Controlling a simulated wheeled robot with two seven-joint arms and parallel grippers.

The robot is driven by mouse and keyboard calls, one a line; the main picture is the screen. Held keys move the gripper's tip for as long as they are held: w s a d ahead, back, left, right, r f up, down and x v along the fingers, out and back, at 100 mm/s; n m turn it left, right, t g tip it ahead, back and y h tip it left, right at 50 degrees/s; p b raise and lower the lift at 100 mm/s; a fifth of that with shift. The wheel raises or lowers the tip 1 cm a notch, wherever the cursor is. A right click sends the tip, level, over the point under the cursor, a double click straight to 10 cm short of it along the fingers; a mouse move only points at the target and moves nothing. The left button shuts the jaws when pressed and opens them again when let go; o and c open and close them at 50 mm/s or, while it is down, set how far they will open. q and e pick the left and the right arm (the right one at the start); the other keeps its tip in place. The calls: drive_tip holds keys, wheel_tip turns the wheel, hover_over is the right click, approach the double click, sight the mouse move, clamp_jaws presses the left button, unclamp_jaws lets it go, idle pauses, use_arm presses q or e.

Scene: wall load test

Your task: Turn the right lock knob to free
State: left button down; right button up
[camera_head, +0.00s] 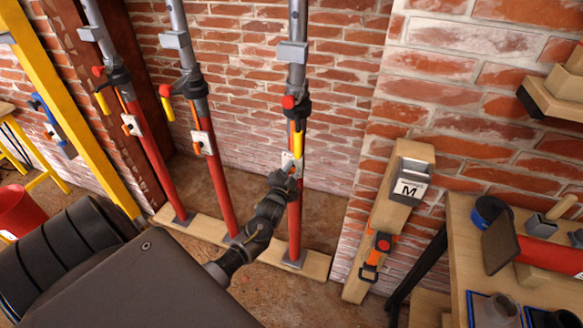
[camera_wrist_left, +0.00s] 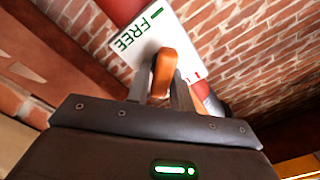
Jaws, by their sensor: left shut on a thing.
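The right prop is a grey tube over a red tube (camera_head: 295,222) standing on a board. Its white lock plate (camera_head: 287,158) is partly hidden behind my left gripper (camera_head: 288,174). In the left wrist view the plate (camera_wrist_left: 135,38) shows green FREE lettering at the upper left and a bit of red marking at the lower right. The orange lock knob (camera_wrist_left: 163,70) sits on the plate, between the two fingers of my left gripper (camera_wrist_left: 168,90), which is shut on it. The knob's long end points up in that view, not clearly at either marking. My right gripper is in neither view.
The middle prop (camera_head: 213,165) and left prop (camera_head: 148,150) stand to the left with their own plates. A yellow post (camera_head: 65,90) is farther left. A wooden post (camera_head: 393,215) with a box marked M and a workbench (camera_head: 462,245) stand right.

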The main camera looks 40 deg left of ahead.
use_arm(q)
drive_tip(key=m+p, duration=0.1)
drive_tip(key=m, duration=0.3)
drive_tip(key=shift+d+f+p, duration=0.1)
drive_tip(key=shift+p, duration=0.2)
drive_tip(key=shift+w+f+m+p, duration=0.15)
drive_tip(key=shift+m+p, duration=0.15)
drive_tip(key=shift+m, duration=0.6)
drive_tip(key=shift+s+f+m+p, duration=0.1)
drive_tip(key=shift+m+p, duration=0.15)
drive_tip(key=shift+m, duration=0.65)
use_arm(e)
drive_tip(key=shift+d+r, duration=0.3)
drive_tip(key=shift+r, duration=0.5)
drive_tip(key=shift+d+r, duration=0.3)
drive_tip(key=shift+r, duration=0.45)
use_arm(q)
drive_tip(key=shift+m, duration=0.3)
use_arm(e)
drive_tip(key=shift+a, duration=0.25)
use_arm(q)
drive_tip(key=c, duration=1.4)
unclamp_jaws()
drive_tip(key=shift+o, duration=0.2)
drive_tip(key=v, duration=1)
drive_tip(key=shift+s+d, duration=0.2)
drive_tip(key=shift+s, duration=0.1)
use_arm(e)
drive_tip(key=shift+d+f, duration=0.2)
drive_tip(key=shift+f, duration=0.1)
